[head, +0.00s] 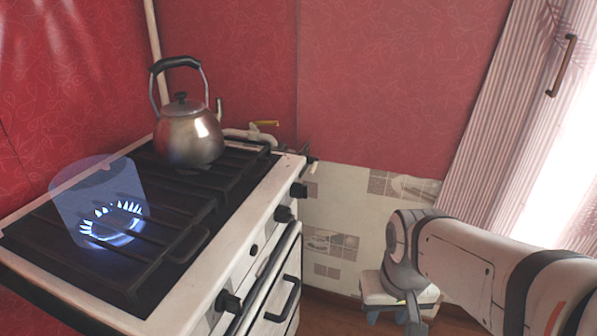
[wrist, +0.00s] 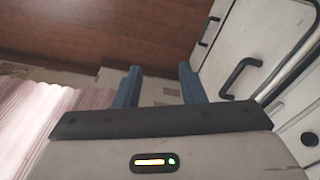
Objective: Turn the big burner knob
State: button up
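A white stove (head: 225,255) stands at the left with black knobs along its front panel. One knob (head: 229,302) is at the near end, and two others (head: 284,213) (head: 298,190) are toward the far end. I cannot tell which is the big burner knob. A front burner is lit with a ring of blue flame (head: 110,222), inside a translucent blue cylinder shape. My gripper (head: 408,312) is right of the stove, apart from the knobs. In the wrist view its two blue-grey fingers (wrist: 160,85) are spread, with nothing between them.
A metal kettle (head: 190,135) stands on the back of the stove. Dark bar handles (head: 284,300) stick out from the stove front; one also shows in the wrist view (wrist: 240,72). A pink curtain hangs at right.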

jog(key=shift+o, duration=0.2)
jog(key=shift+a, duration=0.1)
jog(key=o, duration=0.3)
jog(key=shift+a+r+p, duration=0.1)
jog(key=shift+a+p, duration=0.25)
jog(key=shift+p, duration=0.05)
jog(key=shift+o, duration=0.9)
jog(key=w+a+r+m+g+y+p, duration=0.1)
jog(key=w+a+m+g+y+p, duration=0.1)
jog(key=a+m+g+y+p, duration=0.2)
jog(key=a+y+p, duration=0.1)
jog(key=a, duration=0.1)
jog(key=shift+w+a+m, duration=0.3)
jog(key=shift+m, duration=0.1)
jog(key=m+t+y+p, duration=0.95)
jog(key=m+y, duration=0.25)
jog(key=m, duration=0.5)
send_near(294, 217)
jog(key=x, duration=0.3)
jog(key=shift+g, duration=0.45)
jog(key=p+x, duration=0.1)
jog(key=x, duration=0.6)
jog(key=shift+w+a+r, duration=0.1)
jog(key=shift+w+a, duration=0.05)
jog(key=shift+a, duration=0.05)
jog(key=shift+c, duration=0.4)
jog(key=c, duration=0.9)
